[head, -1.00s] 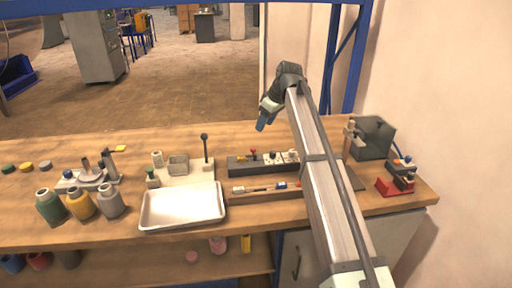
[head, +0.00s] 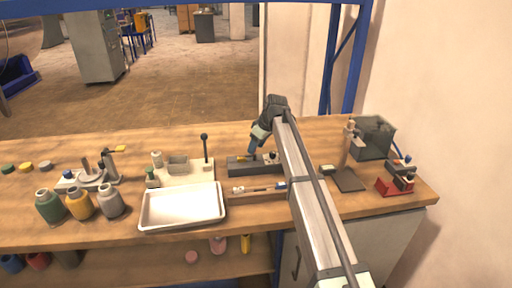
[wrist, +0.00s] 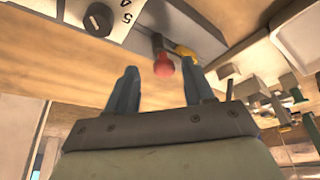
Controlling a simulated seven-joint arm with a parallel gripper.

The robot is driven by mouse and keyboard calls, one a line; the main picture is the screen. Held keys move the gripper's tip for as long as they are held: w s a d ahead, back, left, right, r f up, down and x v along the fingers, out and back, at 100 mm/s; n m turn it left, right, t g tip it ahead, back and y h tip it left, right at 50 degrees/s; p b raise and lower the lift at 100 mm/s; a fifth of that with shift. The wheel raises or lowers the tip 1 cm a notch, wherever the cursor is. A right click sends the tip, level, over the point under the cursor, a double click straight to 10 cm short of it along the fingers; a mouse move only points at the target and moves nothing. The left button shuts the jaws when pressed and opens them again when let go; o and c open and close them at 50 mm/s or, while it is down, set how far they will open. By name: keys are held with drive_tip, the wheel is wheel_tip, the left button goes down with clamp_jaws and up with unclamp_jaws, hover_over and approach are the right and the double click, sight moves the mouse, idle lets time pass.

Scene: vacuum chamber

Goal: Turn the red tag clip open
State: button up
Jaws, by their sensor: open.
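The red tag clip (wrist: 163,66) shows in the wrist view as a small rounded red piece beside a yellow piece (wrist: 185,51) at the edge of a dark block. My gripper (wrist: 160,70) is open, with its blue fingers on either side of the red clip in that view. I cannot tell whether they touch it. In the head view my gripper (head: 252,149) is low over the dark block (head: 237,169) on the bench, and it hides the red clip there.
A white plate with a dark dial (wrist: 98,20) is near the clip. A metal tray (head: 182,206) and an upright black-knobbed lever (head: 204,149) stand left of my gripper. A wooden rack (head: 262,194) lies in front. A red-based device (head: 394,187) is at the right.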

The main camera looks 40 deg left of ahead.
drive_tip(key=shift+a+f, duration=0.2)
drive_tip(key=shift+f, duration=0.3)
drive_tip(key=shift+c, duration=0.3)
clamp_jaws()
